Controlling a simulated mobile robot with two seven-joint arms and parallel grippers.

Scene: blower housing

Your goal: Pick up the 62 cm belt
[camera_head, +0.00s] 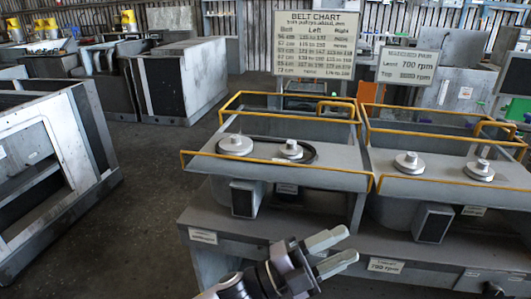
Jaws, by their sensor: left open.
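A black belt (315,152) lies in the left blower housing (270,172). It runs around the outside of the small pulley (291,150) and back toward the large pulley (235,145); its far end is partly hidden, and I cannot read its length. The right housing (440,172) has two pulleys, and I see no belt on them. My left gripper (332,252) is in the lower middle, in front of and below the left housing. Its two grey fingers are apart and empty, pointing right. My right gripper is not in view.
Yellow rails (275,167) edge both housings. A belt chart (315,45) and a sign reading 700 rpm (408,66) stand behind them. A bench (300,235) carries the housings. Grey cabinets (55,165) stand left; open floor (165,180) lies between.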

